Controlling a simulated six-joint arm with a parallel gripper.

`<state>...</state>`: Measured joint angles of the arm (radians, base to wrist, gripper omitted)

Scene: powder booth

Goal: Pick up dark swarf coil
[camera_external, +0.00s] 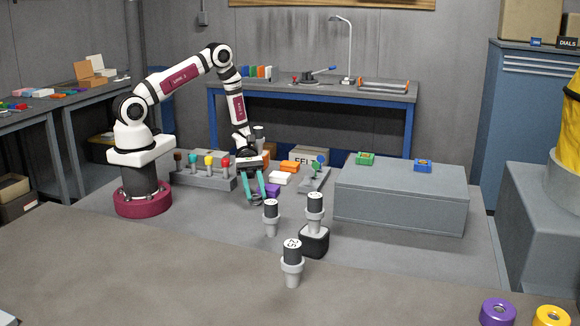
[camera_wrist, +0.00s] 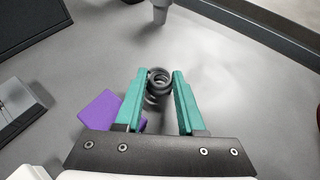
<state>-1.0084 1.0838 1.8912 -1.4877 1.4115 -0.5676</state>
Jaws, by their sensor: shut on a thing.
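The dark swarf coil (camera_wrist: 159,80) is a small dark grey spiral between the teal fingertips in the wrist view. My gripper (camera_wrist: 158,88) is shut on it, one finger on each side. In the external view my gripper (camera_external: 258,197) points down near the middle of the grey work surface, and the coil (camera_external: 257,202) shows small and dark at its fingertips. I cannot tell whether the coil touches the surface.
A purple block (camera_external: 272,190) lies beside my gripper. Grey-collared black cylinders (camera_external: 271,216) stand nearby at front right. A grey box (camera_external: 400,195) is to the right. A rack with coloured knobs (camera_external: 205,178) is to the left. Orange (camera_external: 290,166) and white (camera_external: 279,178) blocks lie behind.

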